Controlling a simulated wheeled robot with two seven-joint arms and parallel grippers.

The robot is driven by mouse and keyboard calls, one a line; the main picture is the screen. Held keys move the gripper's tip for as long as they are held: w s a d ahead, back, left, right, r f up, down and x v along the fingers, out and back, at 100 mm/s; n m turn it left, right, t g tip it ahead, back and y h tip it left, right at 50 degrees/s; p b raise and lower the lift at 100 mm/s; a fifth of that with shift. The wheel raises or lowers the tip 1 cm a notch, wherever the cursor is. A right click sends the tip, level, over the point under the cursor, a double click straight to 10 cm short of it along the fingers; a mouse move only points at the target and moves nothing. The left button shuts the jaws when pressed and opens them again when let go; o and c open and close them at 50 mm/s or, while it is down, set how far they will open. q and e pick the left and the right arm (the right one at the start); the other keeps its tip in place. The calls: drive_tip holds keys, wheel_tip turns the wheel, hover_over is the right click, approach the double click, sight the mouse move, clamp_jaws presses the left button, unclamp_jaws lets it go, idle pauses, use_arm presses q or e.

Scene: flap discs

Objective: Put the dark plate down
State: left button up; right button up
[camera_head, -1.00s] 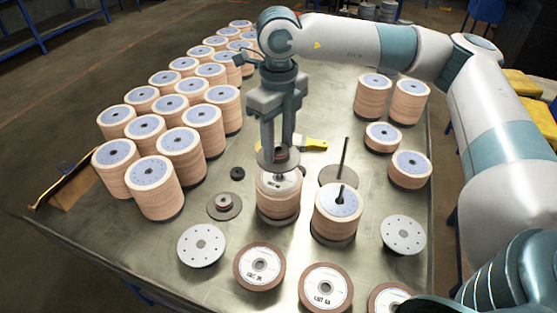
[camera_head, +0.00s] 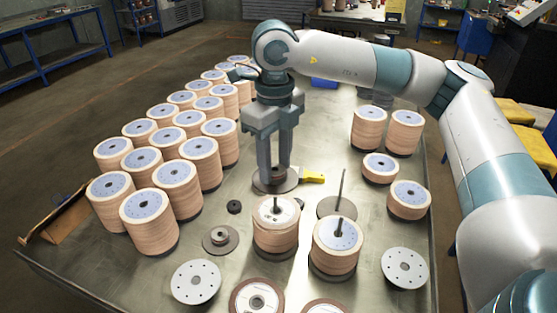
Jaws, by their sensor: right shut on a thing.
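My right gripper (camera_head: 273,172) points straight down, its fingers shut on a dark round plate (camera_head: 289,185). The plate is level, just behind a pink disc stack (camera_head: 275,232) with a white top label and a dark spindle. The plate is at or very near the table surface; I cannot tell whether it touches. The fingers hide its middle. My left gripper is not in view.
A yellow-handled tool (camera_head: 312,177) lies close to the plate's right. A dark base with a tall rod (camera_head: 338,207) stands further right. Rows of tall disc stacks (camera_head: 176,184) fill the left.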

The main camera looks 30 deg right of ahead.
sight(261, 189)
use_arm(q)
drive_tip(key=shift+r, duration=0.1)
